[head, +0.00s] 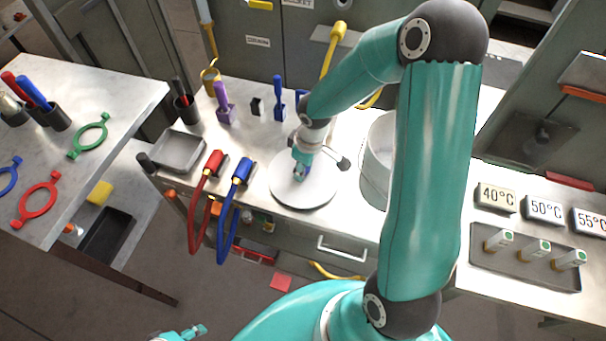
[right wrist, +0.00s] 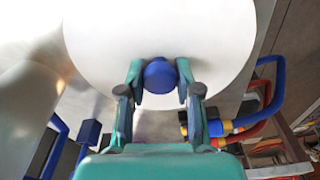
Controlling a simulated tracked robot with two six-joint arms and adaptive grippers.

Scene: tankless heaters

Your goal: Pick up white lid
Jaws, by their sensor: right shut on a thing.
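The white lid (head: 290,193) is a round disc near the front edge of the metal counter, left of the white pot. It fills the top of the right wrist view (right wrist: 165,25), with its blue knob (right wrist: 160,76) toward me. My right gripper (head: 302,172) is above the lid, its two fingers shut on the knob from both sides (right wrist: 160,88). I cannot tell whether the lid touches the counter. My left gripper (head: 192,331) shows only partly at the bottom edge, far from the lid; its jaw state is unclear.
The white pot (head: 376,165) stands right of the lid, partly behind my right arm. Red (head: 212,162) and blue (head: 241,172) hoses hang over the counter edge at left, close to the lid. A grey tray (head: 178,152) and temperature signs (head: 495,198) stand farther off.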

